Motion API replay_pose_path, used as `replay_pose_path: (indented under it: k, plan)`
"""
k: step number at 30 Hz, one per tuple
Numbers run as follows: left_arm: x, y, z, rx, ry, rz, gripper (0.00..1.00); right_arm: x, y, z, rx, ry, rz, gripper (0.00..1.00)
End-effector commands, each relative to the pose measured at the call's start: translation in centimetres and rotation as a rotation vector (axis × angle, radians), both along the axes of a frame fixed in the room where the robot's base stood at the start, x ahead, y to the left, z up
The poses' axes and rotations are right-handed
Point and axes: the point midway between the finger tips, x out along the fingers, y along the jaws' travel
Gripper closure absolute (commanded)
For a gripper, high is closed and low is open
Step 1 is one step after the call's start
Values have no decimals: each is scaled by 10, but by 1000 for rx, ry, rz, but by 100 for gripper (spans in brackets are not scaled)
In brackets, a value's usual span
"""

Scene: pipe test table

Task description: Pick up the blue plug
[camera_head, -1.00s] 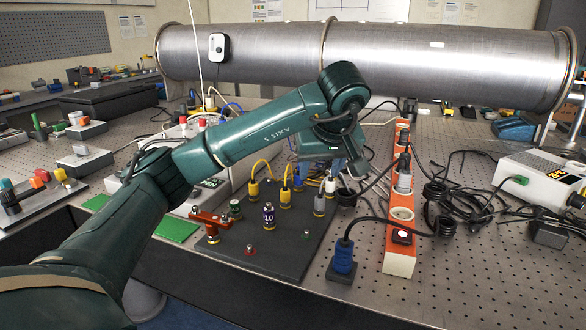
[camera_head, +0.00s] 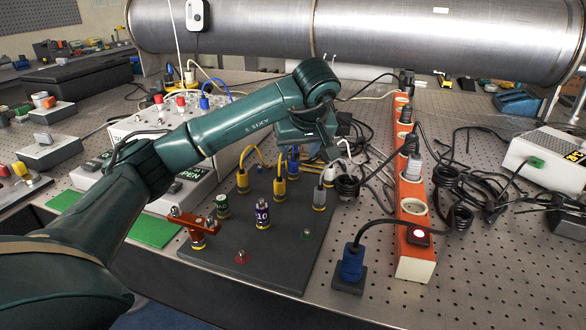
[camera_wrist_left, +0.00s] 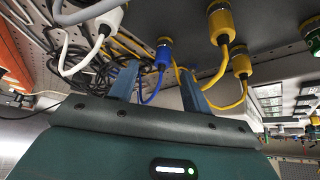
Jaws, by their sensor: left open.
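A small blue plug (camera_head: 292,164) with a blue cable stands on the dark board (camera_head: 285,250), beside yellow plugs. In the left wrist view, this blue plug (camera_wrist_left: 163,52) shows just beyond and between my fingertips, apart from them. A larger blue plug (camera_head: 352,263) with a black cable stands upright on a dark square base at the table's front. My left gripper (camera_head: 328,148) reaches over the back of the board, partly hidden by its own wrist. In the left wrist view, my left gripper (camera_wrist_left: 158,78) is open and empty. My right gripper is out of view.
Yellow plugs (camera_head: 279,188), a grey plug (camera_head: 319,197) and a white plug (camera_head: 328,176) crowd the board's back. An orange socket strip (camera_head: 412,235) stands to the right. Loose black cables (camera_head: 460,185) lie beyond it. A large metal pipe (camera_head: 390,35) spans the back.

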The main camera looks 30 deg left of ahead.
Motion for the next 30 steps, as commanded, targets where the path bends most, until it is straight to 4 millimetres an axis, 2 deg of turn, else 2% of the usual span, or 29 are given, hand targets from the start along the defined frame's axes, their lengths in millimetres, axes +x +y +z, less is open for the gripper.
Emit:
replay_pose_path:
  k: [7, 15, 24, 30]
  plan:
    - [5, 8, -17, 0, 1, 1, 52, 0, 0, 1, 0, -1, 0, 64]
    - [15, 23, -51, 0, 1, 1, 52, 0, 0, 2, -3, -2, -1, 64]
    - [17, 25, -56, 1, -2, 0, 52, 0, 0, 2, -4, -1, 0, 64]
    - [17, 25, -56, 0, -1, 0, 66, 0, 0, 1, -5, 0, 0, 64]
